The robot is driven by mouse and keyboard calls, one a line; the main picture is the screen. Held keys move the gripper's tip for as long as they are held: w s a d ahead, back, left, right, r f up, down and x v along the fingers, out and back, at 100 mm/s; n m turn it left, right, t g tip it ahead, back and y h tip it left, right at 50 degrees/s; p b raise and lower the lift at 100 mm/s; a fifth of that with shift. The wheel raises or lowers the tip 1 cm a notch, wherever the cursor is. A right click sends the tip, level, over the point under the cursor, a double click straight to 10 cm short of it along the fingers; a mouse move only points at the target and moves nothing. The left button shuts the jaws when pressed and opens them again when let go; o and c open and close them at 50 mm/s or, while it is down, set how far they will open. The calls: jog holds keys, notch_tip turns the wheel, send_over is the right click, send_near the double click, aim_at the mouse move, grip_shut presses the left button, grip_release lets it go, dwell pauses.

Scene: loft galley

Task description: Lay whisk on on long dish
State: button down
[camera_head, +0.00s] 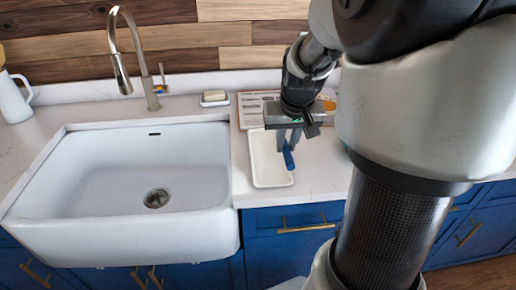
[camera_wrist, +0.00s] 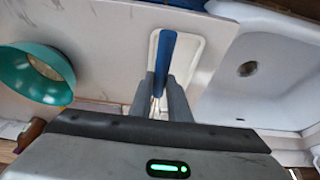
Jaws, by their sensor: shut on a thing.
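My gripper (camera_head: 287,139) is shut on the whisk (camera_head: 289,157), whose blue handle points down and tilts toward the front of the counter. The long dish (camera_head: 264,176) is a shallow white rectangular tray on the counter right of the sink. The whisk is over the dish; I cannot tell if its handle touches it. In the wrist view the blue handle (camera_wrist: 166,53) reaches from between my fingers (camera_wrist: 166,84) across the dish (camera_wrist: 191,54). Thin wires show between the fingers; most of the whisk's head is hidden by my gripper.
A white sink (camera_head: 112,182) with a tall tap (camera_head: 121,60) lies left of the dish. A soap dish (camera_head: 214,98) and a printed board or book (camera_head: 252,106) are behind. A teal bowl (camera_wrist: 24,82) shows in the wrist view, apart from the dish.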

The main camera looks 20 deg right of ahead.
notch_tip(320, 180, down, 9)
jog(key=shift+s+r+b, duration=0.1)
jog(key=shift+r+b, duration=0.05)
jog(key=shift+b, duration=0.4)
jog(key=c, duration=1.7)
grip_release()
jog(key=shift+o, duration=0.2)
jog(key=p+v, duration=0.1)
jog(key=v, duration=1.1)
jog(key=shift+p, duration=0.4)
jog(key=shift+r, duration=0.1)
